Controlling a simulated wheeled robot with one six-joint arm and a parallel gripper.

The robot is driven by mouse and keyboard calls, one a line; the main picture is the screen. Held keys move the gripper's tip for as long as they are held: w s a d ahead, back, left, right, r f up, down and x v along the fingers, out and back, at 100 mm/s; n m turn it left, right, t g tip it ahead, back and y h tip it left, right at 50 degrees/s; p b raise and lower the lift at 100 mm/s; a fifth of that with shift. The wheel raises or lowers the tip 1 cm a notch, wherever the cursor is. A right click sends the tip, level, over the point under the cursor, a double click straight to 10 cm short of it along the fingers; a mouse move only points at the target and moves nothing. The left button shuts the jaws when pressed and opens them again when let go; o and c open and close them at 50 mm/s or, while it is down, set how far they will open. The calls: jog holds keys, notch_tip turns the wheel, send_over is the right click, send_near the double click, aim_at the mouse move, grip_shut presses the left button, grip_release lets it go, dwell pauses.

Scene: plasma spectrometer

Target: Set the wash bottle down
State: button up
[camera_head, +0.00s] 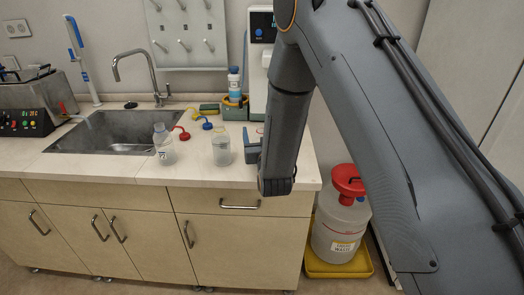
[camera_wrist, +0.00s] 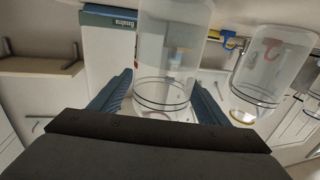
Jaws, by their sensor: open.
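A clear, see-through vessel (camera_head: 221,150) stands on the counter near its front edge. In the wrist view the near clear vessel (camera_wrist: 168,50) is between the two blue fingers of my gripper (camera_wrist: 162,85), with the fingers apart on either side. In the head view my gripper (camera_head: 252,147) is just right of this vessel, partly hidden by my arm. A second clear bottle (camera_head: 163,144), with a narrowed neck and a small label, stands to its left; a second clear vessel also shows at the right of the wrist view (camera_wrist: 272,72). I cannot tell which vessel is the wash bottle.
A sink (camera_head: 108,132) with a tap lies left. A red cap (camera_head: 183,133) and a blue cap (camera_head: 207,125) with tubing lie behind the vessels. A blue-capped bottle (camera_head: 234,84) stands in a holder at the back. A red-topped waste container (camera_head: 340,225) stands on the floor at right.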

grip_shut()
jog(key=shift+r, duration=0.15)
